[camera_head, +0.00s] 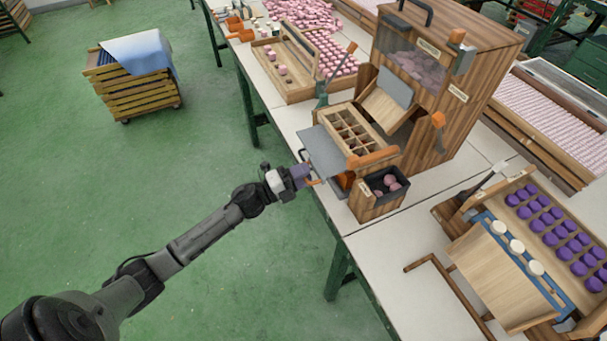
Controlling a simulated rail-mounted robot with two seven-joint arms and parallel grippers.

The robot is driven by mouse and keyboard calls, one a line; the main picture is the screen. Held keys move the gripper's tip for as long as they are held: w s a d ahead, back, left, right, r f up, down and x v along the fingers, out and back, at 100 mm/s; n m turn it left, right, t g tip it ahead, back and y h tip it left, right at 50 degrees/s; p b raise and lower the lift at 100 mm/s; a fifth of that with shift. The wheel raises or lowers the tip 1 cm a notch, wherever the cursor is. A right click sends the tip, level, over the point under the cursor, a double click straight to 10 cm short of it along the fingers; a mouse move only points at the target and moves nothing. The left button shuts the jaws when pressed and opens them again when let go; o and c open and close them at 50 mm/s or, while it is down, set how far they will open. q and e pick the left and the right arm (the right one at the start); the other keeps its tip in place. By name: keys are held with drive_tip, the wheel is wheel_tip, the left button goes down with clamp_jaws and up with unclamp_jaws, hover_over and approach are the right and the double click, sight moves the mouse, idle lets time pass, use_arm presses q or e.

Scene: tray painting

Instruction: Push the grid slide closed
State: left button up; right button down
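A grey flat slide plate (322,150) sticks out to the left from a wooden grid box (352,130) on the machine. The grid box has several small compartments, some with dark contents. My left gripper (309,178) is at the near left end of the plate, beside a small orange piece at its tips. I cannot tell whether it touches the plate or that piece, or whether its fingers are open or shut. My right gripper is not in view.
The tall wooden hopper machine (448,80) stands behind the grid box. A black bin (386,182) with pink pieces is at its near right. A rack of purple pieces (550,228) is at the right. The green floor at left is clear around a crate cart (135,95).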

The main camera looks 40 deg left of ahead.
use_arm(q)
drive_tip(key=shift+w, duration=0.1)
clamp_jaws()
idle(0.4)
